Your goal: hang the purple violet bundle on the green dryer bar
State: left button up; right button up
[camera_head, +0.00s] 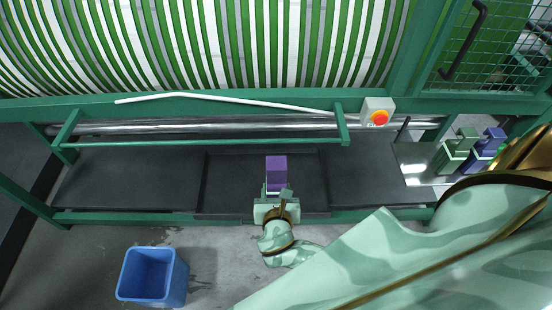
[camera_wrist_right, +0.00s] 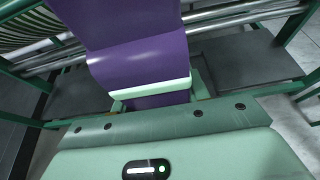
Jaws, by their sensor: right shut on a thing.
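The purple violet bundle (camera_head: 276,168) is held in my right gripper (camera_head: 277,190), which is shut on it. In the head view it stands over the dark tray, just on the near side of the green dryer bar (camera_head: 200,142), with a small gap in the picture. The bar is bare along its length. In the right wrist view the bundle (camera_wrist_right: 140,60) hangs as a broad purple band, with a pale green finger (camera_wrist_right: 150,88) across it. My left gripper is not in view.
Striped green and white webbing (camera_head: 220,45) fills the back. A white rod (camera_head: 220,98), a steel roller (camera_head: 200,128) and a red stop button (camera_head: 379,117) lie behind the bar. Green and blue-purple bundles (camera_head: 487,148) stand at right. A blue bin (camera_head: 152,275) is on the floor.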

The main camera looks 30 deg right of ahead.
jog(key=r+b+x, duration=0.1)
jog(key=b+x, duration=0.5)
jog(key=x, duration=0.5)
jog(key=shift+w+d+r, duration=0.2)
jog(key=shift+w+r, duration=0.1)
jog(key=shift+w, duration=0.05)
dwell(0.4)
jog(key=o, duration=1.2)
jog(key=shift+c, duration=0.2)
jog(key=p+v, duration=0.2)
jog(key=v, duration=1.4)
jog(key=shift+s+p, duration=0.2)
jog(key=shift+p, duration=0.1)
jog(key=shift+a, duration=0.1)
